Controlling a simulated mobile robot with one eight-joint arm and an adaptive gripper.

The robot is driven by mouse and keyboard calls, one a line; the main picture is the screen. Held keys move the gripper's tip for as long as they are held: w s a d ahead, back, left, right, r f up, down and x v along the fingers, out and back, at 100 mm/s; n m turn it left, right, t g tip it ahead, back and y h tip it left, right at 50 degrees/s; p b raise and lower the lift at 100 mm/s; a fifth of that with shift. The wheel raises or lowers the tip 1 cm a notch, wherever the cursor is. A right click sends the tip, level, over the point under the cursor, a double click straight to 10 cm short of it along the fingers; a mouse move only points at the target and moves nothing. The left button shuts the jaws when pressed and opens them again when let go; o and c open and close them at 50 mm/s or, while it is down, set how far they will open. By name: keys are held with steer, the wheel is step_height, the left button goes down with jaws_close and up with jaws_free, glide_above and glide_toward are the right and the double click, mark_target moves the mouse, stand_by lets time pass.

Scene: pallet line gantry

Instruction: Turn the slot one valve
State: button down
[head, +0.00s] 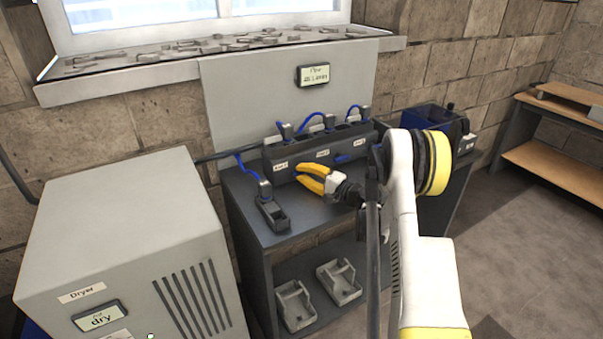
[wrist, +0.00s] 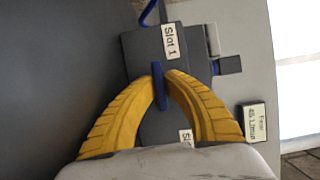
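The slot one valve is a thin blue handle (wrist: 160,88) on the dark grey manifold (wrist: 130,42) in the wrist view, below the white Slot 1 label (wrist: 169,41). My gripper (wrist: 161,76) has yellow curved fingers, one on each side of the handle, and they appear to touch it. The handle stands nearly upright in that picture. In the head view my gripper (head: 299,172) reaches the front of the manifold (head: 310,148) near its left end. There the fingers hide the slot one valve. Another blue handle (head: 343,158) shows farther right.
The manifold sits on a dark bench (head: 240,195) with blue cables and plugs on top. A grey dryer (head: 125,240) stands front left. Two grey trays (head: 339,281) lie on the lower shelf.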

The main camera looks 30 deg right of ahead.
steer(key=shift+n, duration=0.3)
steer(key=n+g+h+p, duration=0.1)
steer(key=n, duration=0.2)
steer(key=shift+r, duration=0.1)
steer(key=n+g+h, duration=0.1)
steer(key=n, duration=0.3)
steer(key=shift+h+p, duration=0.35)
steer(key=shift+h, duration=0.05)
steer(key=n+h, duration=0.1)
steer(key=n, duration=0.1)
steer(key=shift+n+g+h, duration=0.3)
steer(key=shift+n+g, duration=0.1)
steer(key=n+h, duration=0.2)
steer(key=n, duration=0.1)
steer(key=shift+h, duration=0.3)
steer(key=c, duration=1.5)
jaws_free()
steer(key=shift+o, duration=0.2)
